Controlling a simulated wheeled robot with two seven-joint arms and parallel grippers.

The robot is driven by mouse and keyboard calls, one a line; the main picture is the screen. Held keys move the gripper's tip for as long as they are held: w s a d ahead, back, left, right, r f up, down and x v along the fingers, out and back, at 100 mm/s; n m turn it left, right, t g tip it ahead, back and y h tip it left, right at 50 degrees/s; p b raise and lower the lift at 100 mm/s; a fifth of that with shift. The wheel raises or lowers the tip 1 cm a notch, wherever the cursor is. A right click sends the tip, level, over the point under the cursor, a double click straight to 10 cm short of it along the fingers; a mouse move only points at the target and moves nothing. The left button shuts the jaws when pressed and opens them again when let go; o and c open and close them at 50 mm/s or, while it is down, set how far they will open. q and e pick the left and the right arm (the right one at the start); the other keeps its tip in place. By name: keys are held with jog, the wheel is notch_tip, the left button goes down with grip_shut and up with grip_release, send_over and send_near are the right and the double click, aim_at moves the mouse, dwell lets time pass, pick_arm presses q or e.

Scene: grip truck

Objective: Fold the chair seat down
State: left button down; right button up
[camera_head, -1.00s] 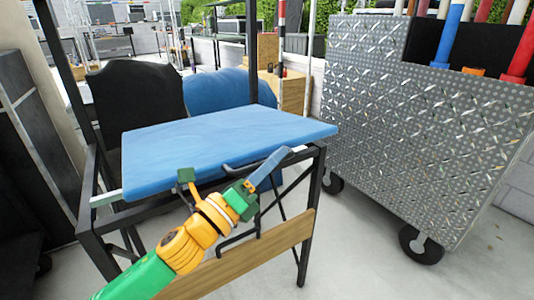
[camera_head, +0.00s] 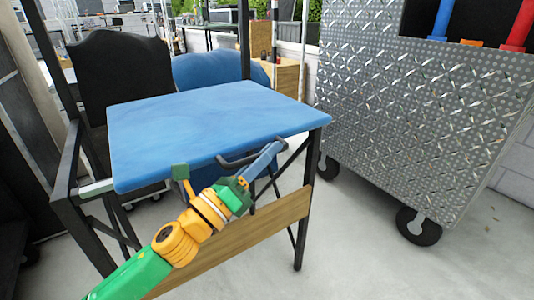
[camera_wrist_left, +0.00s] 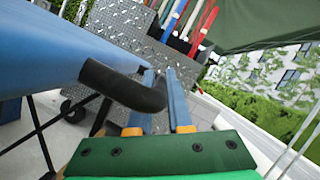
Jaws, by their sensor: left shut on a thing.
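The chair's blue seat panel (camera_head: 215,125) lies about level across the black chair frame (camera_head: 300,225) in the head view. Its front edge faces me, with a dark bent handle (camera_head: 228,161) along it. My left gripper (camera_head: 266,158) is at the handle in front of the seat's right half, shut on it. In the left wrist view, the handle (camera_wrist_left: 125,84) reaches the blue fingers (camera_wrist_left: 174,100), with the blue seat edge (camera_wrist_left: 40,45) to the left. The handle's end at the fingers is partly hidden. My right gripper is not in view.
A large diamond-plate metal cart (camera_head: 410,120) on wheels stands close to the chair's right side. A wooden board (camera_head: 245,235) spans the frame below the seat. A black backrest-like panel (camera_head: 120,75) and a blue rounded object (camera_head: 215,72) stand behind. Pale floor is clear at front right.

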pick_arm(q)
jog(key=shift+d+f, duration=0.1)
jog(key=shift+f, duration=0.35)
jog(key=c, duration=1.1)
grip_release()
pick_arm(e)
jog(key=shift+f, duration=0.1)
pick_arm(q)
jog(key=shift+r, duration=0.1)
jog(key=v, duration=0.7)
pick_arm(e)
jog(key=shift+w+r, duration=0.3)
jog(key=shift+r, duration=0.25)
